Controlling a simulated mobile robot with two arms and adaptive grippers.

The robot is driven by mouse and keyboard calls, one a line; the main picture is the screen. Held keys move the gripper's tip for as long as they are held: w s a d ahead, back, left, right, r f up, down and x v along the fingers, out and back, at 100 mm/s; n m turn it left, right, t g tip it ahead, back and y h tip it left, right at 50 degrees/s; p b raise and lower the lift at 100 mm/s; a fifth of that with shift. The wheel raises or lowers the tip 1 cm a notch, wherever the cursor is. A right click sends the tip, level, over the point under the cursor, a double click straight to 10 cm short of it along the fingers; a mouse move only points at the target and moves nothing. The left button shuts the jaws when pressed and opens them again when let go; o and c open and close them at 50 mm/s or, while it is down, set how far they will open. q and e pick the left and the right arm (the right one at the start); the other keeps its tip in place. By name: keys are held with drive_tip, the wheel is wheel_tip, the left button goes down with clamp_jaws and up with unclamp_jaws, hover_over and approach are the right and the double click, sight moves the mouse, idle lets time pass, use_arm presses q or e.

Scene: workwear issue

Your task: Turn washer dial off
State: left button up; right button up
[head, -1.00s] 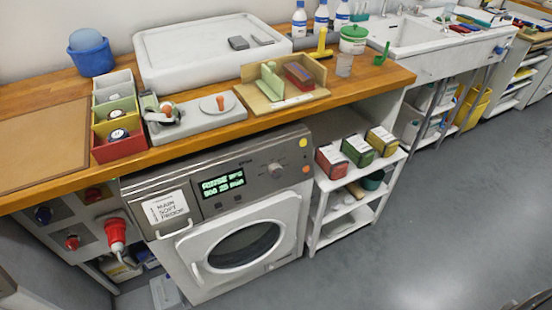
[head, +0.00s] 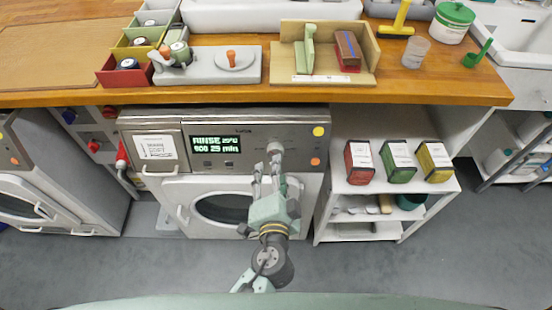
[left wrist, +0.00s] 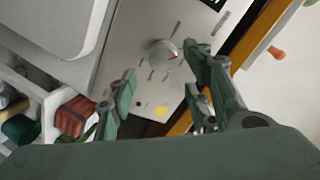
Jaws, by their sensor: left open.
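The washer (head: 180,127) stands under the wooden counter. Its display (head: 215,145) reads RINSE with a temperature and a time. The washer dial (head: 274,147) is a round grey knob on the right part of the panel. In the left wrist view the dial (left wrist: 163,55) shows a red pointer mark, with printed ticks around it. My left gripper (head: 267,165) is open just in front of and below the dial. In the left wrist view the fingers of my left gripper (left wrist: 158,72) are spread, with the dial beyond the gap and no contact clear. My right gripper is not in view.
A yellow disc (head: 318,131) and an orange disc (head: 315,161) sit right of the dial. The counter edge (head: 390,92) overhangs above the panel. A white shelf (head: 333,180) with red, green and yellow boxes stands close on the right. Grey floor is open in front.

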sight(275, 152)
use_arm(q)
drive_tip(key=x, duration=0.6)
drive_tip(key=shift+w+p, duration=0.2)
drive_tip(key=shift+p, duration=0.1)
drive_tip(key=shift+f, duration=0.1)
drive_tip(key=shift+c, duration=0.3)
drive_tip(key=shift+s+f, duration=0.1)
drive_tip(key=c, duration=1)
